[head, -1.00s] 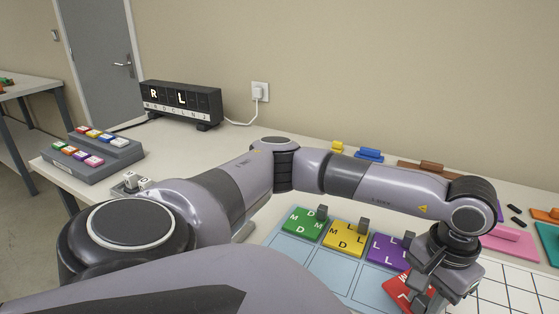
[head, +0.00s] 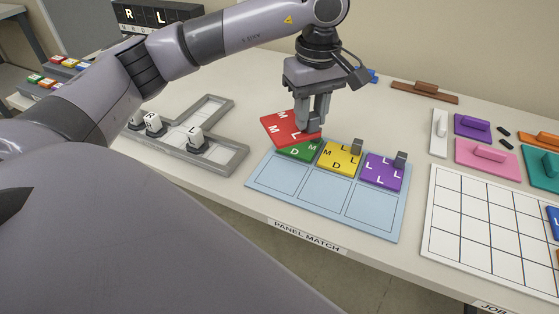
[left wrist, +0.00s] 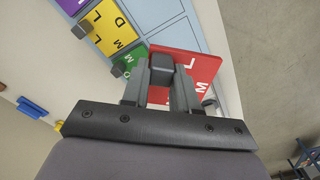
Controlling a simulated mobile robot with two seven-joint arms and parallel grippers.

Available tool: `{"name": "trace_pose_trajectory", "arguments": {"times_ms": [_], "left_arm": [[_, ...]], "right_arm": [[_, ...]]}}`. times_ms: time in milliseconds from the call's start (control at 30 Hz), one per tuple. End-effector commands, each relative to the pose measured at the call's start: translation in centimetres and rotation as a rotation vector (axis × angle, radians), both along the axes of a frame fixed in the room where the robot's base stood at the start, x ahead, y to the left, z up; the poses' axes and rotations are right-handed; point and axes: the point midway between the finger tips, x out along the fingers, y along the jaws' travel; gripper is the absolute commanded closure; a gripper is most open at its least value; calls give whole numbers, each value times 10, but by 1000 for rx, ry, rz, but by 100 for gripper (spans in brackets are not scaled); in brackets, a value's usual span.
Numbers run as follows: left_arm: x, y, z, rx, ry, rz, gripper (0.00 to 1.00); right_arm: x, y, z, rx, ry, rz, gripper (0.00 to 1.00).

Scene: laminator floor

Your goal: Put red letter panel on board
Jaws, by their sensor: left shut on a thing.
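A red letter panel (head: 279,127) with white letters is in my left gripper (head: 312,120), which is shut on its grey knob. The panel is held over the far left corner of the light blue board (head: 324,190) and partly covers the green panel (head: 297,152). A yellow panel (head: 339,157) and a purple panel (head: 382,172) fill the rest of the board's far row. The three near cells are empty. The red panel (left wrist: 203,68) also shows between the fingers in the left wrist view. My right gripper is not in view.
A grey tray (head: 222,160) with lettered cubes lies left of the board. A white gridded board (head: 480,220) lies to the right. Pink (head: 487,157) and other coloured panels lie behind it. The table's front edge carries a "PANEL MATCH" label (head: 309,236).

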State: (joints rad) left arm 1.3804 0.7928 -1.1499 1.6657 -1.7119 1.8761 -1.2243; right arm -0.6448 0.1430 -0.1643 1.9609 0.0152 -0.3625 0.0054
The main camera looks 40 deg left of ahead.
Motion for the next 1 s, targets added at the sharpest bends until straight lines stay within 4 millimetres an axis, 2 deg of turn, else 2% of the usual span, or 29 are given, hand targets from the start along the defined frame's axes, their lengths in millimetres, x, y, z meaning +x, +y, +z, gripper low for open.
{"name": "trace_pose_trajectory", "arguments": {"times_ms": [33, 200, 333, 467, 567, 667, 1000], "left_arm": [[4, 6, 16, -6, -5, 115, 100], [10, 21, 48, -19, -4, 452, 100], [12, 28, 63, -28, 1, 616, 100], [12, 31, 67, -32, 5, 694, 100], [12, 32, 57, -31, 8, 711, 100], [11, 32, 36, -30, 10, 711, 100], [11, 32, -51, -29, 10, 708, 100]], "right_arm": [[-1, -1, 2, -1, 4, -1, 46], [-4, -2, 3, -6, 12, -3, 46], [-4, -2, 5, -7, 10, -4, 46], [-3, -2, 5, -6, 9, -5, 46], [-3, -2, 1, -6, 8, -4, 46], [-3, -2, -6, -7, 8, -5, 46], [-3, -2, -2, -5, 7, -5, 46]]}}
